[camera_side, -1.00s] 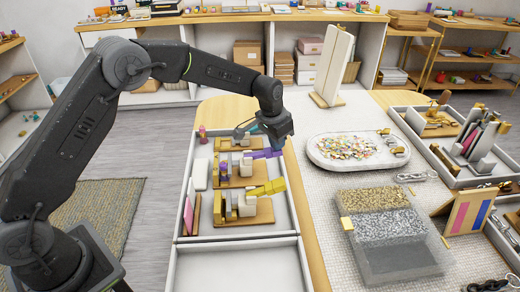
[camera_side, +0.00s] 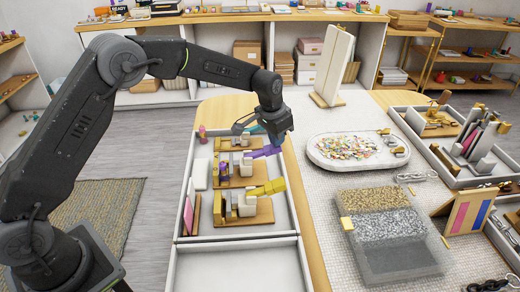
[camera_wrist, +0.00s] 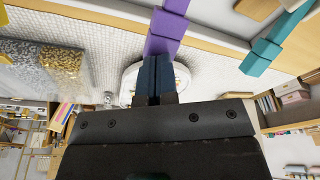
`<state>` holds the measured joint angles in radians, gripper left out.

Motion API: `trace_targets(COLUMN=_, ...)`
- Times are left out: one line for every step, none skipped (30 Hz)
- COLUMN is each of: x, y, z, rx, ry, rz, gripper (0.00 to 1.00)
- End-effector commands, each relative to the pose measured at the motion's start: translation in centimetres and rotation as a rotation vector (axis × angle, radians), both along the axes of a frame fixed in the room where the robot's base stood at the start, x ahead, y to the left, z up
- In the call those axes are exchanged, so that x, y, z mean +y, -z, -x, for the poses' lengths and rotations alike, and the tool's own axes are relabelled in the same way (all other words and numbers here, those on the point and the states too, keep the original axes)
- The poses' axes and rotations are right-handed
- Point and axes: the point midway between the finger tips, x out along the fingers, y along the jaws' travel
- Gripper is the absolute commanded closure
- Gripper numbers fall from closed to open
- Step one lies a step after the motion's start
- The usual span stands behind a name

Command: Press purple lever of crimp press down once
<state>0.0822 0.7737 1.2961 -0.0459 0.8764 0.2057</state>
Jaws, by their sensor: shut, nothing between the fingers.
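The crimp press with the purple lever (camera_side: 264,152) stands in the middle of a row of three presses in a white tray. The lever points right and slopes slightly upward to its tip. My gripper (camera_side: 279,143) is at the lever's outer end in the side view. In the wrist view, the shut fingers (camera_wrist: 155,78) are empty and overlap the end of the purple lever (camera_wrist: 165,35). I cannot tell for certain whether they touch it. My gripper hides part of the lever tip in the side view.
A teal lever (camera_wrist: 265,50) is close beside in the wrist view. A press with a yellow lever (camera_side: 267,188) stands nearer the camera in the same tray (camera_side: 292,215). An oval tray of beads (camera_side: 315,160) lies to the right. An empty tray section is at the front.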

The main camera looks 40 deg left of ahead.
Motion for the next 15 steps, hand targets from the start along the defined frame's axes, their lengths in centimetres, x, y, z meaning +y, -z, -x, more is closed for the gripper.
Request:
trace_targets(x=0.0, y=-0.3, z=0.0, rx=-0.002, ry=0.0, rz=0.001, gripper=1.0)
trace_targets(x=0.0, y=-0.5, z=0.0, rx=-0.002, ry=0.0, rz=0.001, gripper=1.0)
trace_targets(x=0.1, y=-0.7, z=0.0, rx=-0.001, ry=0.0, rz=0.0, gripper=1.0)
trace_targets(x=0.1, y=-0.8, z=0.0, rx=-0.001, ry=0.0, rz=0.0, gripper=1.0)
trace_targets(x=0.1, y=-0.9, z=0.0, rx=-0.001, ry=0.0, rz=0.0, gripper=1.0)
trace_targets(x=0.1, y=-1.1, z=0.1, rx=-0.001, ry=0.0, rz=0.0, gripper=1.0)
trace_targets(x=0.1, y=-1.3, z=0.1, rx=-0.002, ry=0.0, rz=0.001, gripper=1.0)
trace_targets(x=0.1, y=-1.4, z=0.1, rx=-0.002, ry=0.0, rz=0.001, gripper=1.0)
trace_targets(x=0.1, y=-1.6, z=0.1, rx=-0.002, ry=0.0, rz=0.001, gripper=1.0)
trace_targets(x=0.1, y=-1.8, z=0.1, rx=-0.002, ry=0.0, rz=0.001, gripper=1.0)
trace_targets(x=0.1, y=-1.9, z=0.1, rx=-0.002, ry=0.0, rz=0.001, gripper=1.0)
trace_targets(x=0.2, y=-2.1, z=0.1, rx=-0.002, ry=0.0, rz=0.001, gripper=1.0)
trace_targets(x=0.2, y=-2.3, z=0.1, rx=-0.002, ry=0.0, rz=0.001, gripper=1.0)
trace_targets(x=0.2, y=-2.4, z=0.1, rx=-0.002, ry=0.0, rz=0.001, gripper=1.0)
trace_targets(x=0.2, y=-2.6, z=0.2, rx=-0.002, ry=0.0, rz=0.001, gripper=1.0)
